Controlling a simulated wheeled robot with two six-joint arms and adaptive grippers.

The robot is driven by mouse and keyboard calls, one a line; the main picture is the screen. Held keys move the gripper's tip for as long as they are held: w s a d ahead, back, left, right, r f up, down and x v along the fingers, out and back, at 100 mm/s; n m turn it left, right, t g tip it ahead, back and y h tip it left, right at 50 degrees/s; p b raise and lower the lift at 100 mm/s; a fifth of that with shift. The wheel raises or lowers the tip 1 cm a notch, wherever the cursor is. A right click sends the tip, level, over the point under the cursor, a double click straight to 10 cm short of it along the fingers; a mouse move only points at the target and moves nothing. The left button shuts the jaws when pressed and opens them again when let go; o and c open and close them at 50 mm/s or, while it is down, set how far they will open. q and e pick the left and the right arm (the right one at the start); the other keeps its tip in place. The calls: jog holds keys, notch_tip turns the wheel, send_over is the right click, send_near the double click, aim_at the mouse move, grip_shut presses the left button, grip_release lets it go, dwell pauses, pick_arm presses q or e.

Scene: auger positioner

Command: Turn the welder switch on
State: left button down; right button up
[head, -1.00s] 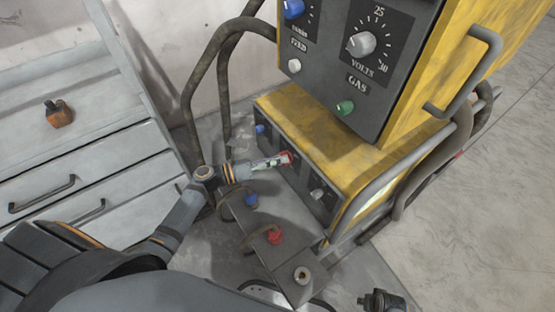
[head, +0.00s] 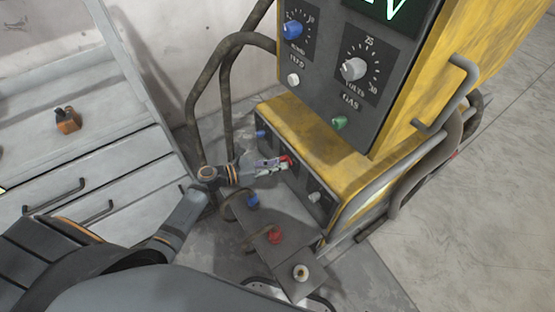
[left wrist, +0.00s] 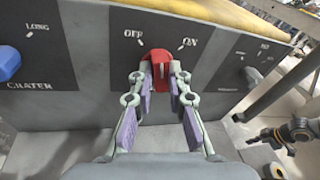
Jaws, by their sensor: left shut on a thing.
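The welder switch is a red knob (left wrist: 160,66) on the dark lower panel, between the OFF and ON labels in the left wrist view. It stands about upright between the two marks; its exact setting is hard to tell. In the head view the red knob (head: 286,160) shows at the tip of my left gripper (head: 270,166). My left gripper (left wrist: 160,82) is shut on the knob, one finger on each side. A dark jointed part with orange rings, which looks like my right arm's end, shows small at the right of the left wrist view; its fingers are unclear.
A blue knob (left wrist: 8,63) and a grey knob (left wrist: 252,76) flank the switch. The yellow welder (head: 420,90) has a lit display (head: 385,12) above. A bracket with blue (head: 252,201) and red (head: 275,237) fittings lies below. Grey drawers (head: 85,190) stand left.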

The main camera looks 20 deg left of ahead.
pick_arm(q)
jog(key=m+y, duration=0.1)
jog(key=m, duration=0.2)
jog(key=m+t+y+p, duration=0.1)
jog(key=m, duration=0.2)
jog(key=m+y+p, duration=0.1)
jog(key=m, duration=0.2)
jog(key=shift+s+d+r+t+y, duration=0.2)
jog(key=shift+d+t+y, duration=0.1)
jog(key=shift+y, duration=0.1)
pick_arm(e)
jog(key=s, duration=0.4)
jog(key=shift+s, duration=0.35)
pick_arm(q)
jog(key=shift+m, duration=0.3)
pick_arm(e)
jog(key=shift+s+f, duration=0.1)
jog(key=shift+s, duration=0.2)
pick_arm(q)
jog(key=c, duration=1.3)
grip_release()
jog(key=shift+a, duration=0.15)
jog(key=v, duration=1.2)
pick_arm(e)
jog(key=shift+w+d, duration=0.1)
jog(key=shift+w, duration=0.15)
